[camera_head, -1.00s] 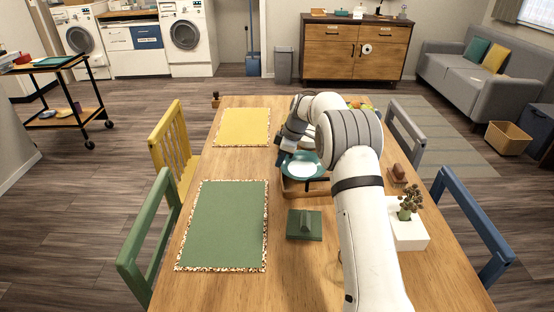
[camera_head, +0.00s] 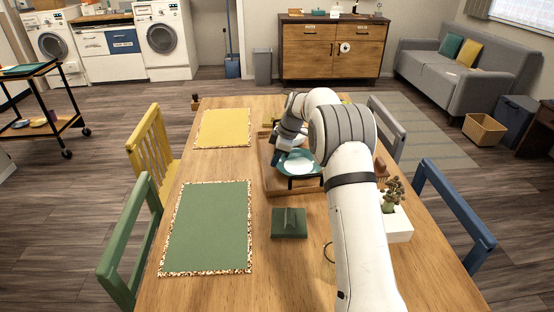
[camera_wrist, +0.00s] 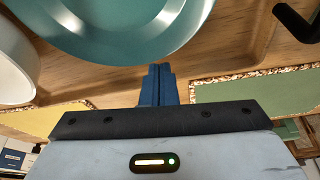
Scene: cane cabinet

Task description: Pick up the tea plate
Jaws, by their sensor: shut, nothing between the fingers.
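The tea plate (camera_head: 299,164) is teal with a white centre. It rests at the wooden tray on the table's middle, with a dark stand-like piece showing under its front edge. In the wrist view the plate's teal rim (camera_wrist: 125,40) fills the upper left. My gripper (camera_head: 276,158) is at the plate's left side in the head view, partly hidden by my arm. In the wrist view its blue fingers (camera_wrist: 158,72) are together and empty, close to the rim. I cannot tell whether they touch it.
The wooden tray (camera_head: 273,186) has a raised edge. A green object (camera_head: 289,223) lies in front of it, with a green placemat (camera_head: 207,227) and a yellow placemat (camera_head: 222,128) to the left. A potted plant (camera_head: 393,192) stands right. A white dish (camera_wrist: 14,65) shows beside the plate.

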